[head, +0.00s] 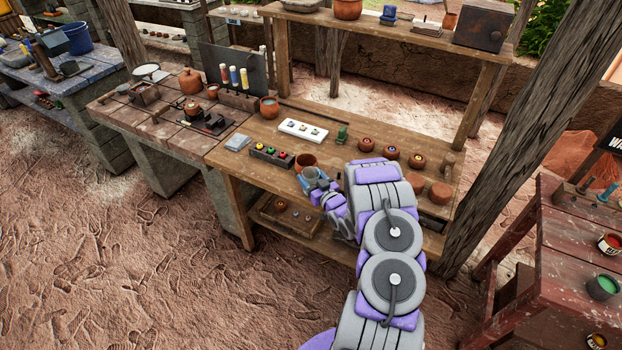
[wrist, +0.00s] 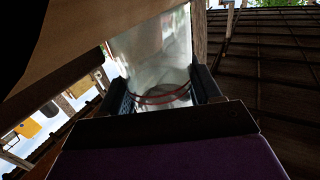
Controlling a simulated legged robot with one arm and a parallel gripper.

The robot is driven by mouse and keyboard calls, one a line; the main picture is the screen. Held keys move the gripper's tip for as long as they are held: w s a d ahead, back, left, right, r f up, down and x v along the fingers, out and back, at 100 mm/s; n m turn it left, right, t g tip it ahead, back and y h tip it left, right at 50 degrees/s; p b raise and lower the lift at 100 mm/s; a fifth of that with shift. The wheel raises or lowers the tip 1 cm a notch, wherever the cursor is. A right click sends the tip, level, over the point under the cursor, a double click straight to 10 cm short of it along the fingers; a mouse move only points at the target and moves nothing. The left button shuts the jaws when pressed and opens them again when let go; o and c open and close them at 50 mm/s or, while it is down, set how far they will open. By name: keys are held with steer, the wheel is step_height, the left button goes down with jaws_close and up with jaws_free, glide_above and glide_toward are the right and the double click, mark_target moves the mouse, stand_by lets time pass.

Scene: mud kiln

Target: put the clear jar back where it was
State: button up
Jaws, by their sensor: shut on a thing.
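My gripper (wrist: 165,95) is shut on the clear jar (wrist: 150,55), with one dark finger on each side of its glass wall. Reddish bands cross the glass between the fingers in the wrist view. In the head view the jar (head: 312,174) shows as a pale bluish shape at the end of my arm, over the front part of the wooden workbench (head: 240,163). It is right beside a brown clay pot (head: 305,160). I cannot tell whether the jar touches the bench or the pot. My arm hides part of the bench to the right.
Small clay pots (head: 392,153) stand to the right. A raised shelf (head: 400,30) spans the back.

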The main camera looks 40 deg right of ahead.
steer(key=shift+f, duration=0.1)
steer(key=o, duration=0.7)
steer(key=shift+f, duration=0.1)
steer(key=o, duration=0.5)
steer(key=shift+c, duration=0.2)
